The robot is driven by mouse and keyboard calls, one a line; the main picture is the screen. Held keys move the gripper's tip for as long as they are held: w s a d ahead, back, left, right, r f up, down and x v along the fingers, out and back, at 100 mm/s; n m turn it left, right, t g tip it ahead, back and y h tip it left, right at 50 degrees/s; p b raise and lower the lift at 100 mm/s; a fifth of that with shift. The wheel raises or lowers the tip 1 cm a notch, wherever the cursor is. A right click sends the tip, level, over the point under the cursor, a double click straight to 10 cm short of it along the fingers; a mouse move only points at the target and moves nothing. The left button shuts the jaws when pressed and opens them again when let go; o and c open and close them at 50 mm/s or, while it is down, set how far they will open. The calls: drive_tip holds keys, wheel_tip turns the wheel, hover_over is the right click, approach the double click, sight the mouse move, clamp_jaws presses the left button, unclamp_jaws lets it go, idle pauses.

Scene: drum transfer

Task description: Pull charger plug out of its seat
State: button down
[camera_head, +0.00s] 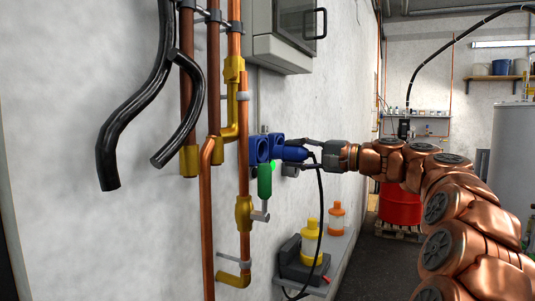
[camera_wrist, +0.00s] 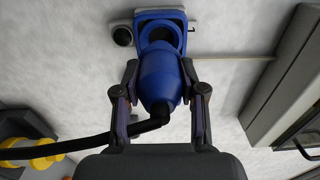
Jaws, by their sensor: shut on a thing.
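The charger plug (camera_head: 293,153) is a blue rounded body with a black cable hanging from its rear end. Its seat (camera_head: 259,150) is a blue socket on the wall, just left of the plug. My gripper (camera_head: 304,154) reaches in from the right and is shut on the plug. In the wrist view my gripper (camera_wrist: 160,95) has one finger on each side of the plug (camera_wrist: 158,78). The seat (camera_wrist: 160,16) shows beyond the plug, with part of its dark round opening visible. The plug's front end overlaps this opening, so I cannot tell how deep it sits.
Copper pipes (camera_head: 206,220) and black hoses (camera_head: 133,100) run along the wall at left. A green-handled valve (camera_head: 264,182) hangs just below the seat. A grey cabinet (camera_head: 262,52) is above. A shelf (camera_head: 335,250) with yellow and orange containers is below.

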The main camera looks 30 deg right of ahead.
sight(308, 154)
drive_tip(key=shift+v, duration=2.3)
